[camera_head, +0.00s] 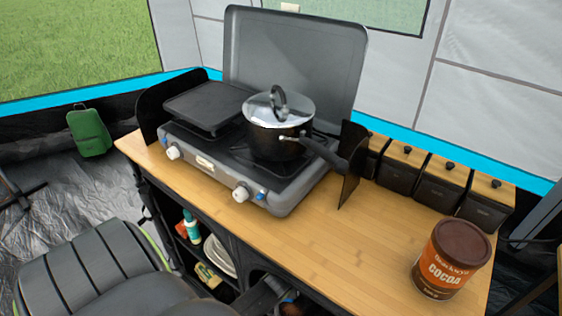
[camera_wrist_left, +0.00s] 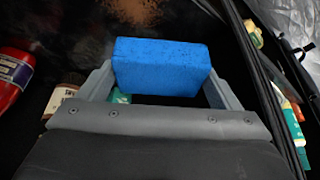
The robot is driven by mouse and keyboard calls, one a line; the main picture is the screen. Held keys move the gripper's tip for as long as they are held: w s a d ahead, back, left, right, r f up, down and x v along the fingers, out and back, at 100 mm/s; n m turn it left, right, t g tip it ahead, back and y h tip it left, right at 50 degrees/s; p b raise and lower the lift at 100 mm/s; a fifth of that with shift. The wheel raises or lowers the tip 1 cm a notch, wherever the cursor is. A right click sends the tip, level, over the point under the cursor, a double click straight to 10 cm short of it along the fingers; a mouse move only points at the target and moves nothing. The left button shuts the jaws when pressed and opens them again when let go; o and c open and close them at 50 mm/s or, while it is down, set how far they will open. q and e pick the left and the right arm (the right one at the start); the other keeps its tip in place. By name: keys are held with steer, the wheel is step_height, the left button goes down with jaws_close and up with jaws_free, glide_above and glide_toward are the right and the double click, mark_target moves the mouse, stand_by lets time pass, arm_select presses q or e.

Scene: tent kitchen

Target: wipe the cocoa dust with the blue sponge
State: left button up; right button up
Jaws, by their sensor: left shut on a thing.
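In the left wrist view my left gripper (camera_wrist_left: 160,82) is shut on the blue sponge (camera_wrist_left: 160,62), which lies crosswise between its two fingers. A brown, powdery patch of cocoa dust (camera_wrist_left: 137,10) shows at the top edge of that view, on a dark surface beyond the sponge. The sponge and the dust appear apart in the picture; the height of the sponge above the surface is hard to tell. In the head view the sponge and dust are hidden, with my left arm reaching low beside the counter. My right gripper is in neither view.
A red container (camera_wrist_left: 14,75) lies left of the gripper, and bottles (camera_wrist_left: 290,115) stand at the right beyond a dark upright. Above, the wooden counter (camera_head: 340,255) carries a stove (camera_head: 200,150) with a lidded pot (camera_head: 278,125), dark canisters (camera_head: 440,185) and a cocoa tin (camera_head: 450,262).

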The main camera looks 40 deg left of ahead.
mark_target(280, 304)
arm_select(q)
step_height(280, 304, down, 3)
steer(key=b, duration=0.3)
steer(key=shift+f, duration=0.2)
steer(key=shift+s+f+b, duration=0.1)
steer(key=shift+f+b, duration=0.8)
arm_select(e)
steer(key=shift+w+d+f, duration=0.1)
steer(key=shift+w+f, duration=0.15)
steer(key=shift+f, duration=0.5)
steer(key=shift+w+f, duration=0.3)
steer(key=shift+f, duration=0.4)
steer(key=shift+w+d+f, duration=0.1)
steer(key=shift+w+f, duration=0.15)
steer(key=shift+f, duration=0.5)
arm_select(q)
steer(key=shift+f+b, duration=0.7)
steer(key=shift+f, duration=0.3)
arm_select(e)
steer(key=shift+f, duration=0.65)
arm_select(q)
steer(key=shift+d, duration=0.1)
